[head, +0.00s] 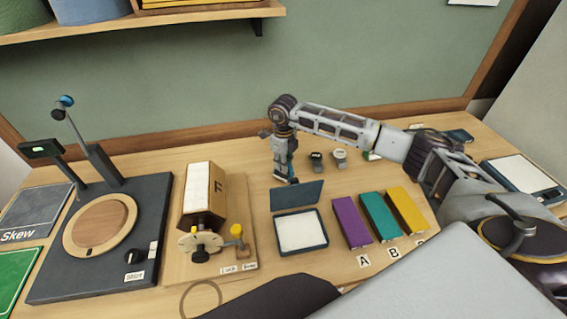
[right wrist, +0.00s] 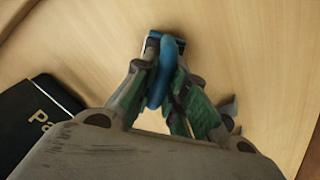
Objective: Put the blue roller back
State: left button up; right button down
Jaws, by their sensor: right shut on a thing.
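The blue roller (right wrist: 162,72) is between the fingers of my right gripper (right wrist: 158,85) in the right wrist view, with a blue curved part and a blue block at its far end. In the head view my right gripper (head: 285,178) points down at the table behind the ink pad, shut on the roller, of which only a small blue bit shows. The fingers cover much of the roller, and I cannot tell whether it touches the table. My left gripper is in neither view.
The open ink pad (head: 325,240) has its dark lid (head: 297,195) raised just in front of the gripper. Small stamps (head: 316,160) stand to its right. Purple (head: 352,222), teal (head: 380,217) and yellow (head: 407,210) boxes stand at front right. A wooden device (head: 218,235) is left.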

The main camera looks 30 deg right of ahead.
jog(key=shift+f, duration=0.1)
jog(key=c, duration=1.5)
grip_release()
jog(key=shift+o, duration=0.2)
notch_tip(320, 180, up, 12)
jog(key=b, duration=0.2)
